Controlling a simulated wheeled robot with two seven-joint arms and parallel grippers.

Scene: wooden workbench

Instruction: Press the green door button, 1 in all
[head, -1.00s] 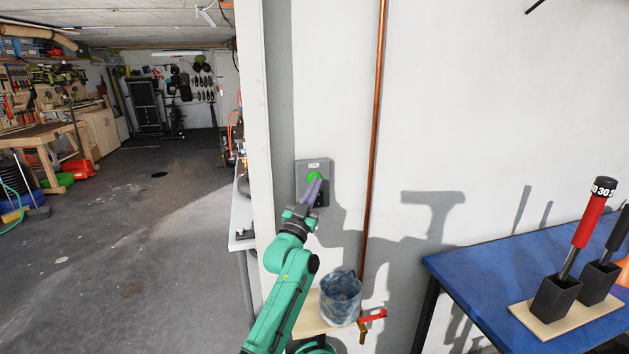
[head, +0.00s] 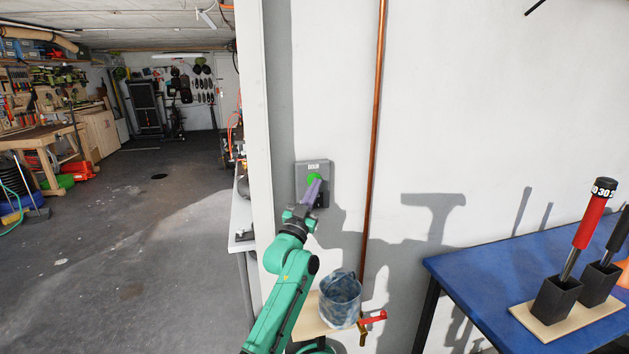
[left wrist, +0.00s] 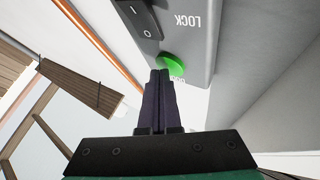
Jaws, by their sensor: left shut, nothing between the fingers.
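The green door button (head: 314,177) sits on a grey box (head: 301,192) on the white wall. In the left wrist view the green button (left wrist: 174,64) shows on the box (left wrist: 200,45), just beyond the fingertips. My left gripper (head: 317,182) reaches up to the button from below, with its purple fingers closed together and empty. In the left wrist view, the left gripper's tips (left wrist: 160,74) overlap the button's edge; I cannot tell if they touch it or if it is pushed in. My right gripper is not in view.
In the left wrist view, a black rocker switch (left wrist: 138,18) and the word LOCK are on the box. A copper pipe (head: 374,130) runs down the wall to the right. A bucket (head: 340,298) stands below. A blue table (head: 470,268) is at right; open floor (head: 140,240) at left.

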